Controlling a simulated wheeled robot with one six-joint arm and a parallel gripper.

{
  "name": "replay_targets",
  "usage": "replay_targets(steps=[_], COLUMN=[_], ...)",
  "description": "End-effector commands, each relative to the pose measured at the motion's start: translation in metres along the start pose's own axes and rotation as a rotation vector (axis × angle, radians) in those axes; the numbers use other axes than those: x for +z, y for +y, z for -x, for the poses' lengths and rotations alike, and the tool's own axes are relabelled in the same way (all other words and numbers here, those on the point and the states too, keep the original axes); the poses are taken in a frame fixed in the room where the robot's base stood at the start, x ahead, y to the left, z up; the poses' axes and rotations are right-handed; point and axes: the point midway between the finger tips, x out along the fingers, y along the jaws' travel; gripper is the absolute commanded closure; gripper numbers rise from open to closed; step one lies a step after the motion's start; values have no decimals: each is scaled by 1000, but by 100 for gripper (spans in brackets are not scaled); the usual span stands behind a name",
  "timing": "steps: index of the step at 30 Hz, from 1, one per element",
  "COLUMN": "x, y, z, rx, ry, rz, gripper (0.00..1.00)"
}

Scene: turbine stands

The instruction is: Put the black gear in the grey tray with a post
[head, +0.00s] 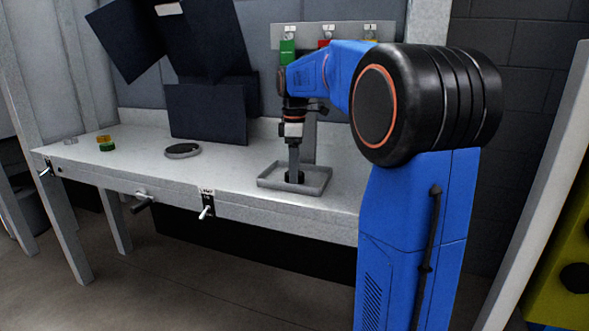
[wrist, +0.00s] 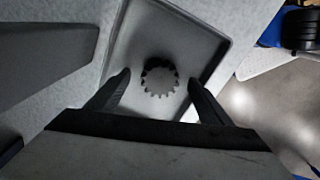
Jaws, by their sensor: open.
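The grey tray (head: 322,188) sits on the bench below my gripper, and its raised rim also shows in the wrist view (wrist: 206,22). The black gear (wrist: 158,82) lies inside the tray, with its toothed edge clear in the wrist view. In the head view the gear is a small dark shape (head: 300,178) at the fingertips. My gripper (wrist: 159,78) is open and points down into the tray. Its fingers stand apart, one on each side of the gear. I cannot make out the post; whether the gear is around it cannot be told.
A round dark-topped dish (head: 183,150) and a green and yellow piece (head: 106,144) stand further left on the bench (head: 225,172). Dark panels (head: 205,112) stand at the back. A rack with coloured tags (head: 288,47) is behind my arm. The bench between dish and tray is clear.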

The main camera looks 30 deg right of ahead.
Motion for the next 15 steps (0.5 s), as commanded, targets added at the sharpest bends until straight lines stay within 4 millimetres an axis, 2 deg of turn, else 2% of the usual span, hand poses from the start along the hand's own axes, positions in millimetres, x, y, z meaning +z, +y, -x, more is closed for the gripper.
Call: replay_targets(steps=[7, 15], x=[0, 0], y=[0, 0], z=[2, 18], rx=[1, 2], ry=[0, 1], rz=[0, 0], gripper=[26, 26])
